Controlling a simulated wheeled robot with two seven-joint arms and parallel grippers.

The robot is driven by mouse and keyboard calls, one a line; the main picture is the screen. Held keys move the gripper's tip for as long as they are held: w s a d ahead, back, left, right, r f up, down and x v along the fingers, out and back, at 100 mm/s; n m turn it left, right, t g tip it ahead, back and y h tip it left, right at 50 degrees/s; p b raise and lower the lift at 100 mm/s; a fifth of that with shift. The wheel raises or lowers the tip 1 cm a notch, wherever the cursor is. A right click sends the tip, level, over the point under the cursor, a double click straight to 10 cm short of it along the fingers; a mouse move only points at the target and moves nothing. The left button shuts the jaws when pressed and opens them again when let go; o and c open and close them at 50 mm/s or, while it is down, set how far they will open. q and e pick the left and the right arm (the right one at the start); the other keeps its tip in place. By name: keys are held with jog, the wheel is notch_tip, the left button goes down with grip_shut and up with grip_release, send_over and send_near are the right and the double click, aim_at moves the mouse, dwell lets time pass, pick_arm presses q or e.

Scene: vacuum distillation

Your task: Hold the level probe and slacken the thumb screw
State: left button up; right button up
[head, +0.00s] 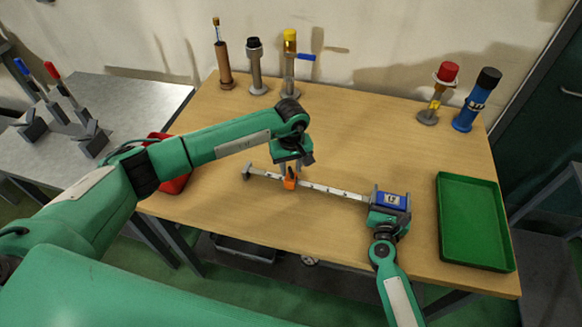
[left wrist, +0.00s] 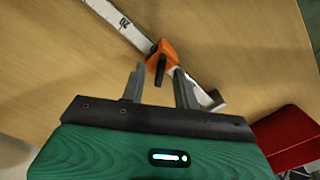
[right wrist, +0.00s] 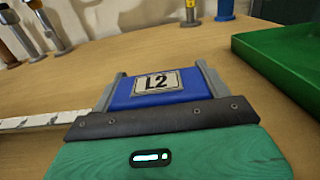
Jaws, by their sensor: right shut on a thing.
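The level probe is a long white marked rod (head: 330,189) with a blue head (head: 389,199) labelled L2 at its right end. An orange slider (head: 290,182) sits on the rod toward its left end; a dark thumb screw (left wrist: 160,70) stands out from it in the left wrist view. My right gripper (right wrist: 161,78) is shut on the blue head, one finger on each side. My left gripper (head: 292,163) is open, above the slider. In the left wrist view its fingers stand apart on either side of the thumb screw; I cannot tell whether they touch it.
A green tray (head: 474,221) lies on the right of the wooden table (head: 400,150). Several capped upright instruments stand along the back, among them a blue one (head: 476,100). A red container (head: 172,184) is at the left, partly behind my left arm. The table behind the rod is clear.

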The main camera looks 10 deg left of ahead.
pick_arm(q)
jog(key=shift+f, duration=0.25)
grip_shut()
jog(key=n, duration=0.5)
jog(key=shift+n, duration=0.3)
jog(key=n, duration=0.5)
dwell(0.3)
jog(key=shift+n, duration=0.4)
